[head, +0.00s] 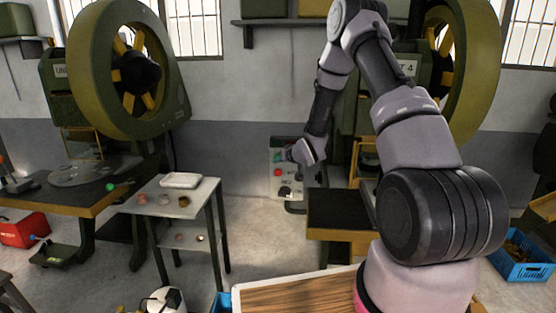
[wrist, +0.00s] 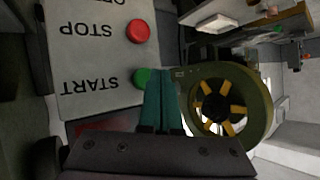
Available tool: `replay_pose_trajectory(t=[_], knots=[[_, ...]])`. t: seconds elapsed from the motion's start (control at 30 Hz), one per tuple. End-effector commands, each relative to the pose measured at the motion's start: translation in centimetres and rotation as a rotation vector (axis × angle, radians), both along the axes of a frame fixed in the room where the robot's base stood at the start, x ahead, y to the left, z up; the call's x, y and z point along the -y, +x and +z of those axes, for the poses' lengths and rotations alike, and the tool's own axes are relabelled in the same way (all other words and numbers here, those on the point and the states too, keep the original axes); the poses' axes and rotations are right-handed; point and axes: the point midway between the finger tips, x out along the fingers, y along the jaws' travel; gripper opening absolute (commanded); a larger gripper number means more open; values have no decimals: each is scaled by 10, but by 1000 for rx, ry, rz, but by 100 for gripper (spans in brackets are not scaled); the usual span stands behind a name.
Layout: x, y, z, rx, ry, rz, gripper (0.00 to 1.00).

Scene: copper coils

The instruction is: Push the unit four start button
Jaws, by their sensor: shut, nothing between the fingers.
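The control panel (head: 289,190) of the unit four machine is a pale box on the wall side, left of the machine marked 4 (head: 405,68). In the wrist view the panel (wrist: 95,55) appears upside down with START and STOP lettering. The green start button (wrist: 142,77) is beside START, and the red stop button (wrist: 138,31) is beside STOP; the red one also shows in the head view (head: 278,172). My gripper (wrist: 160,75) is shut and empty, its teal fingertips right beside the green button. I cannot tell whether they touch it.
A small grey table (head: 205,190) with a white tray (head: 181,180) and small items stands left of the panel. A dark block on a wooden base (head: 335,207) is just right of it. A wooden-topped surface (head: 290,297) lies in front. Floor between is clear.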

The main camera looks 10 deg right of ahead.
Motion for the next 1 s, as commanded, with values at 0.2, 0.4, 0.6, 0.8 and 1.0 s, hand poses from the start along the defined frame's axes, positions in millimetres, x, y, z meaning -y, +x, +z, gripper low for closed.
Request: replay_pose_trajectory(t=[0.2, 0.4, 0.6, 0.8, 1.0], knots=[[2, 6, 0, 1, 0, 0, 0], [2, 8, 0, 0, -1, 0, 0], [3, 8, 0, 0, 0, 0, 0], [3, 10, 0, 0, 0, 0, 0], [4, 12, 0, 0, 0, 0, 0]])
